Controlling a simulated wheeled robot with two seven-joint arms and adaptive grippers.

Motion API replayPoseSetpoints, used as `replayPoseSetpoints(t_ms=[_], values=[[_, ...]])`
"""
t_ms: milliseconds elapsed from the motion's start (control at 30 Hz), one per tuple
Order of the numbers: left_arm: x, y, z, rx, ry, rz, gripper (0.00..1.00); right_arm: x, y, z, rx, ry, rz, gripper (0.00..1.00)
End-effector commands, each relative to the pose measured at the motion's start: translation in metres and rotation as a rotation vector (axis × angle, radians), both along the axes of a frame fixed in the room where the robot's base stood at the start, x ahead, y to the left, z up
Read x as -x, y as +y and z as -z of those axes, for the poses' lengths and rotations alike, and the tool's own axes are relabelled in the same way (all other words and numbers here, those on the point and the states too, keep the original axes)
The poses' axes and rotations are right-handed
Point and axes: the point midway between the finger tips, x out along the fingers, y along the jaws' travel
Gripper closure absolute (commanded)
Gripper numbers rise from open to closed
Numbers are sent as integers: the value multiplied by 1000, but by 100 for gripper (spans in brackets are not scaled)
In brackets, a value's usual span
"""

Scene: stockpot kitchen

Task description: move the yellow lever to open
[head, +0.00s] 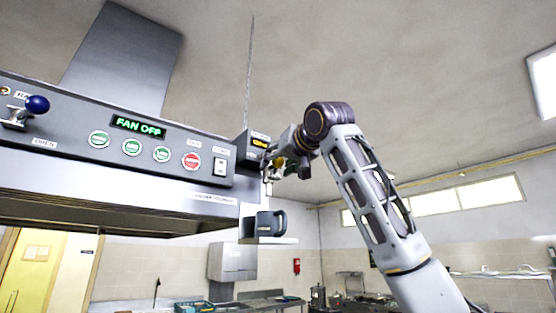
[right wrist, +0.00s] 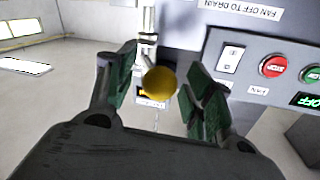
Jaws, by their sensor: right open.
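The yellow lever's round knob (right wrist: 160,82) is in the right wrist view, on a metal stem beside the hood's control panel. My right gripper (right wrist: 165,90) is open, with its green-padded fingers on either side of the knob. I cannot tell whether either finger touches it. In the head view my right gripper (head: 276,168) is at the right end of the panel, and the lever there is mostly hidden behind it. My left gripper is not in view.
The hood panel (head: 65,112) carries a lit FAN OFF display (head: 138,126), green buttons, a red button (head: 191,161) and a white switch (head: 220,166). A blue-knobbed lever (head: 37,104) is at far left. A dark grey object (head: 270,223) is below the gripper.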

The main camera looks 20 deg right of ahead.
Motion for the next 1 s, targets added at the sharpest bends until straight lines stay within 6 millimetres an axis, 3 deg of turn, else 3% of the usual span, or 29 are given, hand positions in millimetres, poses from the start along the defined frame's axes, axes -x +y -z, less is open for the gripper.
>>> replayPoseSetpoints(t_ms=[400,800,1000], values=[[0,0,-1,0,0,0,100,-4,1,1,0,0,0,48],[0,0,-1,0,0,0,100,-4,1,0,0,0,0,99],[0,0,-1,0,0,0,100,-4,1,0,0,0,0,100]])
